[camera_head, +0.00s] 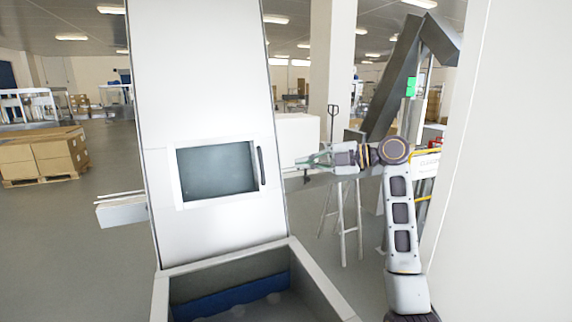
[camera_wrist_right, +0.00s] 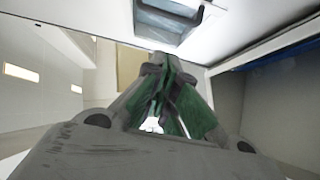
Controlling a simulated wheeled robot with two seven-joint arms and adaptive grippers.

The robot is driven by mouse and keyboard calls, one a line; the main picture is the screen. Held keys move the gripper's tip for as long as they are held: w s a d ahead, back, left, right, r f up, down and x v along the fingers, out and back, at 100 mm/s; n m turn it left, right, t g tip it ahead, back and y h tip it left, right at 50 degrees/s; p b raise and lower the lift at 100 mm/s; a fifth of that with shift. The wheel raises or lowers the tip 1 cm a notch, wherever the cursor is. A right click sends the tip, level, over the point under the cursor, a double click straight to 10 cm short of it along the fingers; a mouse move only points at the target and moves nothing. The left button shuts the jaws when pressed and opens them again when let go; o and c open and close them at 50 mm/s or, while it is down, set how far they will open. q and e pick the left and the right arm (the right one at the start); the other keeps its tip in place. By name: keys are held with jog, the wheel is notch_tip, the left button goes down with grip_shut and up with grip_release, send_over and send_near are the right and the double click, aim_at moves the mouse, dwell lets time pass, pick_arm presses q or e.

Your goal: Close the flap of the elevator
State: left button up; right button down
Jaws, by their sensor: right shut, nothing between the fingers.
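The elevator (camera_head: 205,70) is a tall white column in the middle of the head view. Its flap (camera_head: 178,180) is a white-framed panel with a grey window and a dark vertical handle (camera_head: 261,166) on its right side. The flap looks about flush with the column face, but I cannot tell if it is fully shut. My right gripper (camera_head: 298,163) is shut and empty, pointing left, just right of the handle and seemingly apart from it. In the right wrist view, the gripper (camera_wrist_right: 166,62) shows below the window (camera_wrist_right: 172,18). My left gripper is not in view.
An open grey bin (camera_head: 318,284) with a blue strip inside stands at the elevator's foot. A white wall or panel (camera_head: 515,180) closes off the right side. Boxes on a pallet (camera_head: 45,158) stand far left, with free floor between.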

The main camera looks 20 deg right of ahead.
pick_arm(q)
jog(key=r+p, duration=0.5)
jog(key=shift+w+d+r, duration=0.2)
pick_arm(e)
jog(key=w+d+x, duration=0.2)
jog(key=x, duration=1)
jog(key=shift+w+a+f, duration=0.25)
jog(key=shift+a+f, duration=0.05)
jog(key=shift+f, duration=0.1)
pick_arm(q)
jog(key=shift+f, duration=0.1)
